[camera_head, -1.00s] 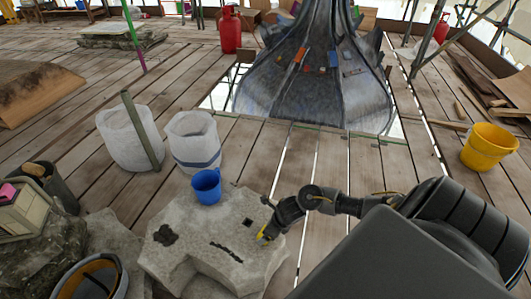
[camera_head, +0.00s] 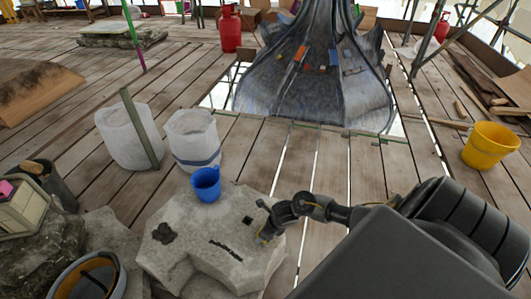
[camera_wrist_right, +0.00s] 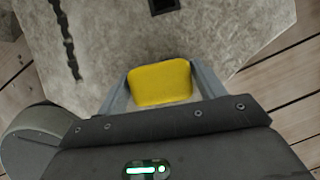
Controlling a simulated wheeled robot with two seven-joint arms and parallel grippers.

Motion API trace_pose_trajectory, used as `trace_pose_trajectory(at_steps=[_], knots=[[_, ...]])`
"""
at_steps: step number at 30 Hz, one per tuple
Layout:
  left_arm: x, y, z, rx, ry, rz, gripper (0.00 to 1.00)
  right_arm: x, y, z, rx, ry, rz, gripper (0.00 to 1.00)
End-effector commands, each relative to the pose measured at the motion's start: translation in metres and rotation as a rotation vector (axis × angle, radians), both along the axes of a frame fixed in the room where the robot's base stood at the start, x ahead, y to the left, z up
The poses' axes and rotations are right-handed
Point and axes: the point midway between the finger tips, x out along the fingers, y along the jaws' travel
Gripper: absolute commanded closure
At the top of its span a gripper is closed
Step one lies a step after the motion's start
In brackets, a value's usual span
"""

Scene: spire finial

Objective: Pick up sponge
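The yellow sponge (camera_wrist_right: 160,83) sits between the two fingers of my right gripper (camera_wrist_right: 160,80) in the right wrist view. A finger lies against each side of it, with no clear gap. In the head view my right gripper (camera_head: 264,237) reaches down at the right part of a pale stone block (camera_head: 185,258). The sponge is almost fully hidden there by the gripper. I cannot tell whether the sponge still touches the stone. My left gripper is not in view.
A blue mug (camera_head: 206,185) stands on the stone's back edge. White buckets (camera_head: 193,140) stand behind it, and a dark bucket (camera_head: 52,183) is at the left. A yellow bucket (camera_head: 489,146) stands at the right. Plank floor between is mostly clear.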

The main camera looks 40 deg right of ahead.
Motion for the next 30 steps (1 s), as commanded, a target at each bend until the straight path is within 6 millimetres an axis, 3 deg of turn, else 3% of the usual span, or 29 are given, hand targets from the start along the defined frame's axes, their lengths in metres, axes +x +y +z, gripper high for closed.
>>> trace_pose_trajectory(at_steps=[1, 7, 17, 20, 23, 30], knots=[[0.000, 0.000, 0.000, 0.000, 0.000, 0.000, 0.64, 0.000, 0.000, 0.000, 0.000, 0.000, 0.000, 0.38], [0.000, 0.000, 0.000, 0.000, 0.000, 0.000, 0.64, 0.000, 0.000, 0.000, 0.000, 0.000, 0.000, 0.64], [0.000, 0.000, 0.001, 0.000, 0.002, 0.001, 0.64, 0.000, 0.000, 0.005, 0.000, -0.001, 0.001, 0.64], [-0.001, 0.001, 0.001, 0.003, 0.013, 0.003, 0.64, 0.001, 0.000, 0.014, 0.001, -0.003, 0.001, 0.64], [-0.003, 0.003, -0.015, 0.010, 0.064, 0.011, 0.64, 0.001, 0.000, 0.032, -0.001, -0.004, 0.002, 0.64], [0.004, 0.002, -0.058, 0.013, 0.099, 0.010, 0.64, -0.034, 0.025, 0.087, -0.001, -0.003, 0.007, 0.64]])
